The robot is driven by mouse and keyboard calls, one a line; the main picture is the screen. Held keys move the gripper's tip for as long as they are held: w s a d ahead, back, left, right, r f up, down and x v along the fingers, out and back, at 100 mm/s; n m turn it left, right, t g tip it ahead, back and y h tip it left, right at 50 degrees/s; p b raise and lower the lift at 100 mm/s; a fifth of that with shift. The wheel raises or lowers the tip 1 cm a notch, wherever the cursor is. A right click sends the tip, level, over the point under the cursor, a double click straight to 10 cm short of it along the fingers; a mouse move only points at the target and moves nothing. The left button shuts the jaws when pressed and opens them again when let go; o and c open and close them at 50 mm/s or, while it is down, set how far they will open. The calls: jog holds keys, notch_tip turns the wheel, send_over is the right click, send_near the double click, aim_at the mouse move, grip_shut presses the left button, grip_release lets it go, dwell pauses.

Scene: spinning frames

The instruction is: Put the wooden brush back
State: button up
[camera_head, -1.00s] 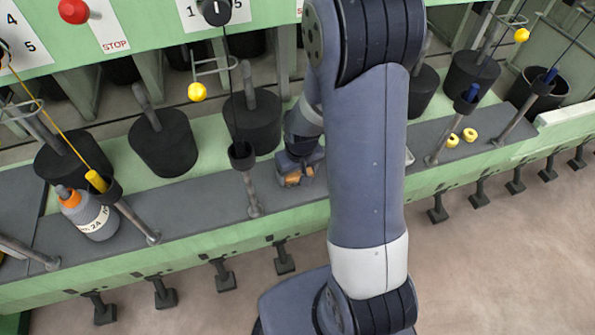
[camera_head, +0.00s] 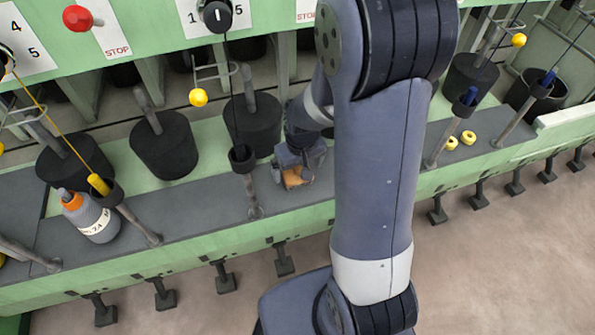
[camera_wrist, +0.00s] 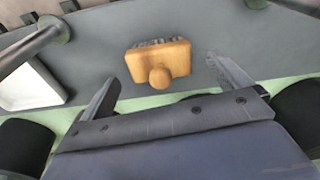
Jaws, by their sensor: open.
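The wooden brush (camera_wrist: 158,62) lies on the grey ledge (camera_wrist: 100,50) in the wrist view, with its round knob toward my gripper and dark bristles along its far edge. My gripper (camera_wrist: 162,72) is open and empty, with one finger on each side of the brush and a gap between each finger and the wood. In the head view the brush (camera_head: 292,178) shows as a small orange-brown patch, partly covered by my gripper (camera_head: 298,166). I cannot tell how high the fingers are above the ledge.
A white tray (camera_wrist: 32,84) sits left of the brush in the wrist view. A grey post (camera_head: 246,180) stands left of my gripper. A grey bottle with an orange collar (camera_head: 90,217) and two yellow rings (camera_head: 468,137) are on the ledge. Black cans (camera_head: 163,145) line the back.

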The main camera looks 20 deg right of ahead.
notch_tip(320, 180, up, 8)
jog(key=shift+s+f+p, duration=0.15)
jog(key=shift+s+p, duration=0.3)
jog(key=shift+c, duration=0.6)
